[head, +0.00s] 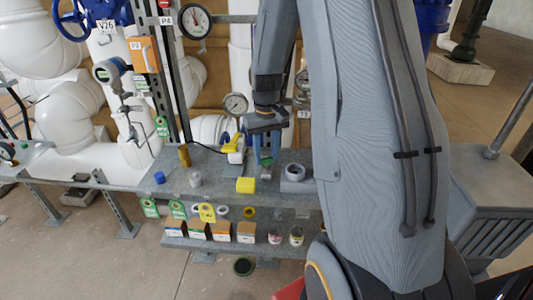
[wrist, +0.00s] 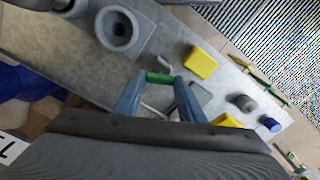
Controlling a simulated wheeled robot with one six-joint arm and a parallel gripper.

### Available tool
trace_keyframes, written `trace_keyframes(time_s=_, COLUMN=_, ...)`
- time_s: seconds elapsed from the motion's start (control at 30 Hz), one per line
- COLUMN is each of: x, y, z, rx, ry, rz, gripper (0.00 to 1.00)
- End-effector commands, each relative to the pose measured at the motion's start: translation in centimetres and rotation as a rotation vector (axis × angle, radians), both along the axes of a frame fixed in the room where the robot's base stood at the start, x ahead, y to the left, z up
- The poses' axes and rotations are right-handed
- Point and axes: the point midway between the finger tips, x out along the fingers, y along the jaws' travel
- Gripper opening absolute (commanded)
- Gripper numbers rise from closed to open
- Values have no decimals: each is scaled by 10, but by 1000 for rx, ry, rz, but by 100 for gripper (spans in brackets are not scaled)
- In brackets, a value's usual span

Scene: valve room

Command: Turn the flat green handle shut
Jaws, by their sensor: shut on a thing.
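The flat green handle (head: 265,160) is small and sits low above the grey metal shelf, mostly hidden by my fingers in the head view. In the wrist view the green handle (wrist: 160,77) lies crosswise between my two blue fingertips. My gripper (head: 266,156) points down and is shut on it; it also shows in the wrist view (wrist: 159,82). A small metal fitting (wrist: 164,63) shows just beyond the handle. The handle's exact angle to its pipe is hard to tell.
Boxes (head: 221,231) stand on the lower shelf. White pipes and gauges are behind.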

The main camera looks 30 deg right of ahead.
Motion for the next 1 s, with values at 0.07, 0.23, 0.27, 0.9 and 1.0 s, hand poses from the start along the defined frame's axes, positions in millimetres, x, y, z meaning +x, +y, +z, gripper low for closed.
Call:
trace_keyframes(time_s=0.07, x=1, y=0, z=1, rx=0, ry=-2, rz=-68, gripper=14)
trace_keyframes(time_s=0.23, x=1, y=0, z=1, rx=0, ry=-2, rz=-209, gripper=14)
trace_keyframes(time_s=0.27, x=1, y=0, z=1, rx=0, ry=-2, rz=-232, gripper=14)
trace_keyframes(time_s=0.9, x=1, y=0, z=1, rx=-1, ry=-3, rz=-465, gripper=14)
trace_keyframes(time_s=1.0, x=1, y=0, z=1, rx=-1, ry=-3, rz=-468, gripper=14)
